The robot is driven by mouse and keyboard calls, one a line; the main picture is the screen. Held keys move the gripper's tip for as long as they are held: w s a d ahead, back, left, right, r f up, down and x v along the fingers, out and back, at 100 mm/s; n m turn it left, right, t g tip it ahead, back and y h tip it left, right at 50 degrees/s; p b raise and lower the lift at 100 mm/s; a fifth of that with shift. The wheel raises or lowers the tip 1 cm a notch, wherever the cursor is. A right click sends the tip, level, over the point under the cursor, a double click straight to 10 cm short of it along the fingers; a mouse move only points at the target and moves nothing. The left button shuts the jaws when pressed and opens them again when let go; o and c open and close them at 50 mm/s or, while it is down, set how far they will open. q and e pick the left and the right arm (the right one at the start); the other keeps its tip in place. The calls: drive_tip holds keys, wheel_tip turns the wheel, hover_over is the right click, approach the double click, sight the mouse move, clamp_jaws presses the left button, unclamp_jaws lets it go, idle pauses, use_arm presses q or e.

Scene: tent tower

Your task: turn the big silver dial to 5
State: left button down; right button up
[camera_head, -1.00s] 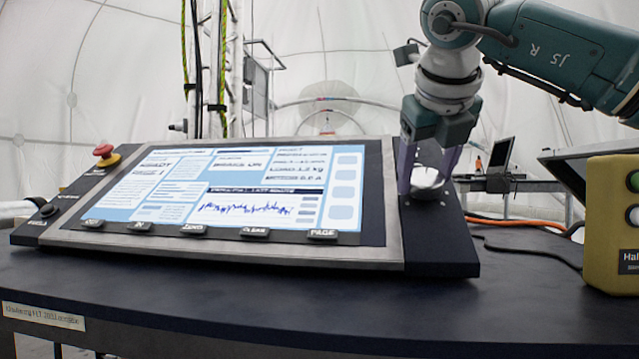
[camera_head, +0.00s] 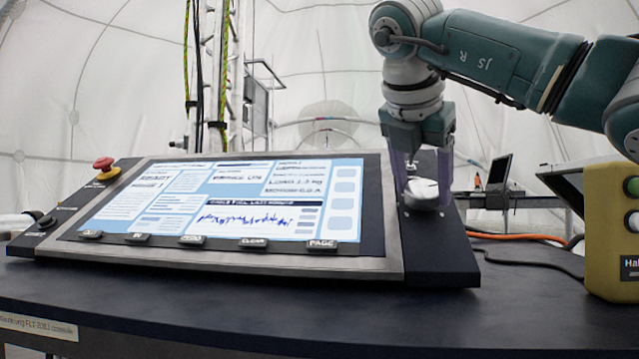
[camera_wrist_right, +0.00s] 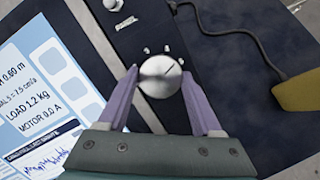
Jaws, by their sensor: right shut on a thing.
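The big silver dial (camera_head: 421,192) sits on the dark right strip of the tilted console. It also shows in the right wrist view (camera_wrist_right: 160,76), with a dark pointer line towards the upper right and small marks around it. The marks' numbers are too small to read. My right gripper (camera_head: 423,195) comes down from above with its purple fingers on either side of the dial. In the right wrist view the fingertips (camera_wrist_right: 160,80) flank the dial at its left and right and are shut on it. My left gripper is not in view.
The console's lit screen (camera_head: 230,195) fills its middle, with a row of buttons (camera_head: 191,241) below. A red stop button (camera_head: 104,166) is at its left. A yellow box (camera_head: 612,225) with buttons stands at the right. The dark table front (camera_head: 330,310) is clear.

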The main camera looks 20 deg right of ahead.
drive_tip(key=m, duration=0.3)
drive_tip(key=shift+g, duration=0.4)
drive_tip(key=shift+m+p, duration=0.3)
drive_tip(key=shift+m, duration=0.2)
drive_tip(key=shift+f, duration=0.1)
drive_tip(key=o, duration=1.4)
drive_tip(key=shift+c, duration=0.2)
